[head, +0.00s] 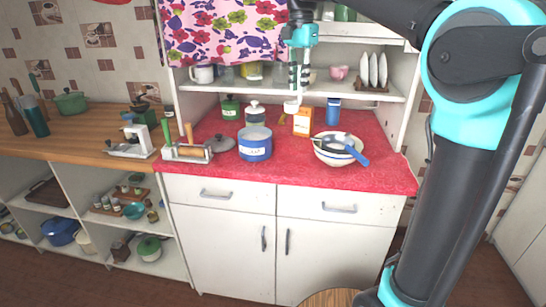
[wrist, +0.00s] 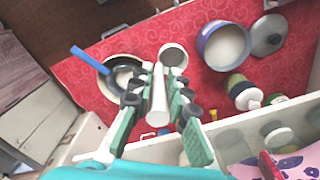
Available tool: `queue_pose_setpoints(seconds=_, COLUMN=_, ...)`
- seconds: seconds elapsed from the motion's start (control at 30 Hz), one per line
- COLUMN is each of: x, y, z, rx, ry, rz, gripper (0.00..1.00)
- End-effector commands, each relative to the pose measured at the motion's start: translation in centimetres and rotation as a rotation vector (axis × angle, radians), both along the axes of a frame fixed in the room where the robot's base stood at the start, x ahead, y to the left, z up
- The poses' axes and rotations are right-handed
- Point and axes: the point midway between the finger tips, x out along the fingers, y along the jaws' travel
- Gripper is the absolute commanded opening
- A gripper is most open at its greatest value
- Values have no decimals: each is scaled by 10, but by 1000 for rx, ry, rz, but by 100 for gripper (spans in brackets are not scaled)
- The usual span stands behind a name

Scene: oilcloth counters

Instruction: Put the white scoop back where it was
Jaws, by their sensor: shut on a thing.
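My gripper (head: 299,84) is shut on the white scoop (head: 291,106), held above the red counter in front of the upper shelf. In the wrist view, the scoop's pale handle (wrist: 159,100) runs between the fingers (wrist: 158,78), and its round cup (wrist: 173,57) points away from them. A blue labelled canister (head: 256,145) stands open with white contents; it also shows in the wrist view (wrist: 202,47). Its contents are pale and level. A grey lid (head: 221,143) lies beside it on the counter.
A white bowl (head: 333,158) with a dark, blue-handled utensil (head: 357,155) stands at the right. An orange box (head: 303,122), blue tin (head: 333,111) and lidded jars (head: 255,110) stand behind. The shelf (head: 310,91) is close to my gripper. The counter's front right is clear.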

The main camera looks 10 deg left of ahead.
Motion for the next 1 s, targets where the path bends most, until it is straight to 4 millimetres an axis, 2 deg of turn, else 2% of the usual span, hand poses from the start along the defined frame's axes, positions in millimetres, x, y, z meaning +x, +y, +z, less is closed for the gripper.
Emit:
queue_pose_setpoints(seconds=0.17, x=0, y=0, z=-16, rx=0, ry=0, rz=0, gripper=0)
queue_pose_setpoints(seconds=0.7, x=0, y=0, z=-141, rx=0, ry=0, rz=0, gripper=0)
queue_pose_setpoints(seconds=0.8, x=0, y=0, z=-155, rx=0, ry=0, rz=0, gripper=0)
queue_pose_setpoints(seconds=1.0, x=0, y=0, z=-167, rx=0, ry=0, rz=0, gripper=0)
